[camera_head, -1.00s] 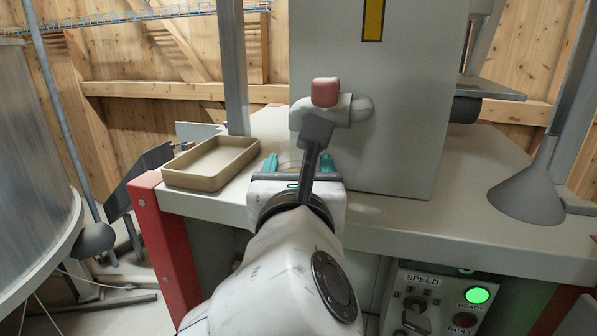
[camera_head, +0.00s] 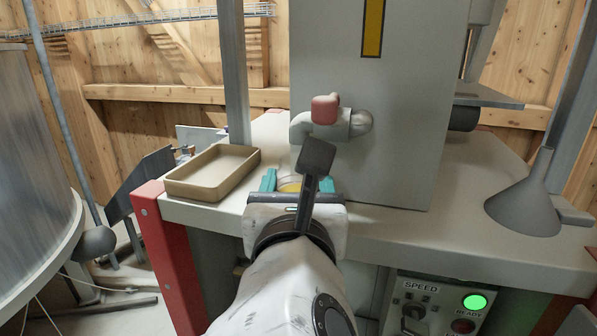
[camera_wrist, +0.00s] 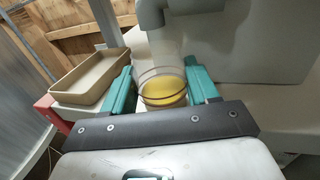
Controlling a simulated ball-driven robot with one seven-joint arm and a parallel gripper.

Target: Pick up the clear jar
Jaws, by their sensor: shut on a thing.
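The clear jar (camera_wrist: 160,72) shows in the wrist view between the teal fingers of my gripper (camera_wrist: 161,88). It is see-through, with yellow content at its bottom. My gripper is shut on it, one finger on each side. In the head view, my gripper (camera_head: 291,183) is at the front of the bench, below the red-tipped spout. I cannot tell whether the jar touches the bench top.
A tan tray (camera_head: 212,172) stands left of my gripper on the bench (camera_head: 420,225). The grey machine housing (camera_head: 385,120) with its red-tipped spout (camera_head: 325,112) rises just behind. A grey funnel (camera_head: 525,205) stands at the right. The bench between housing and funnel is clear.

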